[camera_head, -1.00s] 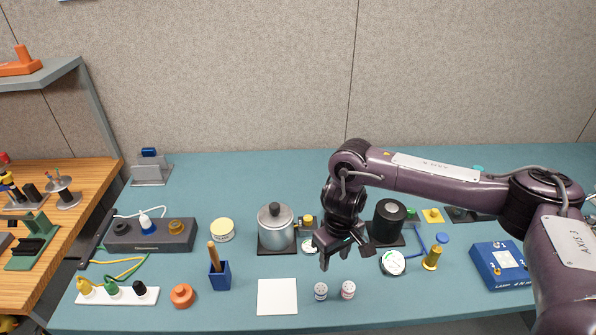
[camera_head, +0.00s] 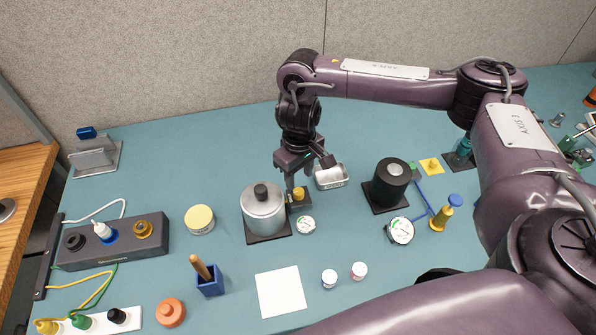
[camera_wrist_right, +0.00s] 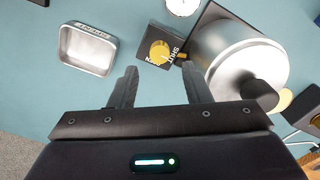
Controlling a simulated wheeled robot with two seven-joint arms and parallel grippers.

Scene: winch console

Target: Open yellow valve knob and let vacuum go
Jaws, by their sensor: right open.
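The yellow valve knob (camera_head: 298,193) sits on a small dark block beside the silver vacuum pot (camera_head: 263,212). In the right wrist view the knob (camera_wrist_right: 158,52) is a yellow disc on a dark block (camera_wrist_right: 150,36) with white lettering, partly readable as "SHUT". The pot (camera_wrist_right: 235,55) stands close to its right there. My right gripper (camera_head: 294,190) is above and behind the knob, pointing down. In the right wrist view its two fingers (camera_wrist_right: 155,75) are spread and empty, with the knob ahead of the gap between them. My left gripper is not in view.
A metal tray (camera_head: 331,177) lies right of the knob. A white-faced gauge (camera_head: 306,225) is in front of it. A black cylinder (camera_head: 390,180) stands farther right.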

